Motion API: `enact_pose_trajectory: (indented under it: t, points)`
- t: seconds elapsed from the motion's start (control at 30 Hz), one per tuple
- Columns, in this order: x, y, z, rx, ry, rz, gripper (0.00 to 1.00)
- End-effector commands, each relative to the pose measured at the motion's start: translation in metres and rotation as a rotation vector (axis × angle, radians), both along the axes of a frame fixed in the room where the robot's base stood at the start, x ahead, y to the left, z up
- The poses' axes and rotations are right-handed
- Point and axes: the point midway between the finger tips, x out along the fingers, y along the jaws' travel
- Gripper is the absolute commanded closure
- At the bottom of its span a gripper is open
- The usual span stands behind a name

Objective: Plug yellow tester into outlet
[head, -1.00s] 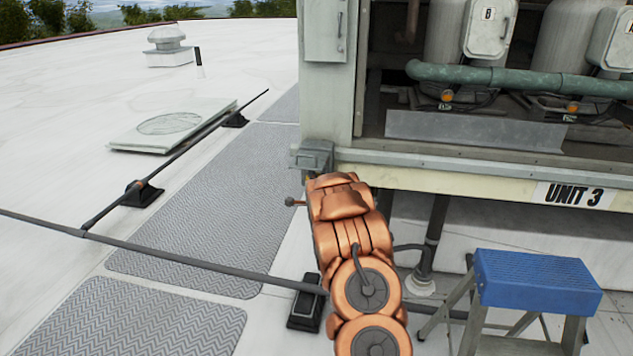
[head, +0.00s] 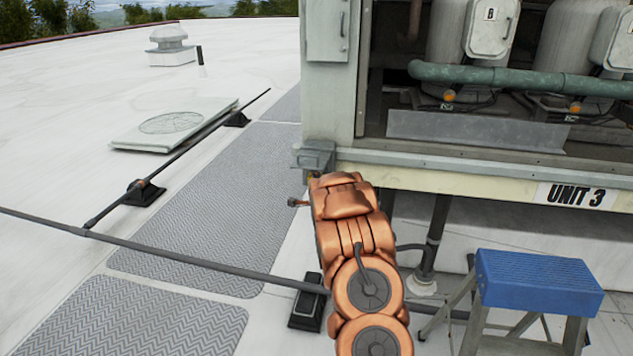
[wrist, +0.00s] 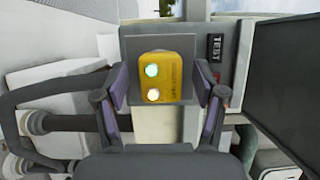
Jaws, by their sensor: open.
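The yellow tester (wrist: 163,78), with two lit round lamps on its face, is in the middle of the wrist view. It sits against a grey box (wrist: 130,47) that looks like the outlet's housing. The contact between tester and socket is hidden behind the tester's body. My gripper (wrist: 163,90) is open, one finger on each side of the tester, with a visible gap on both sides. In the head view the grey box (head: 314,155) is on the cabinet's lower left corner. My arm hides the gripper and most of the tester there.
The Unit 3 cabinet (head: 455,172) stands right of my arm, its front open on pipes and tanks. A blue-topped step stool (head: 538,282) is at lower right. A dark conduit (head: 170,250) crosses the roof. Grey walkway mats (head: 200,235) lie at left.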

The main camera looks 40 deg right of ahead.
Motion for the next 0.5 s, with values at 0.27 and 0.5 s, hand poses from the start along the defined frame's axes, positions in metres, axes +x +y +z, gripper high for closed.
enact_pose_trajectory:
  t: [0.27, 0.5]
  points:
    - [-0.024, 0.016, 0.000, 0.002, 0.002, 0.000, 0.30]
    - [-0.047, 0.031, -0.001, 0.003, 0.001, 0.000, 0.30]
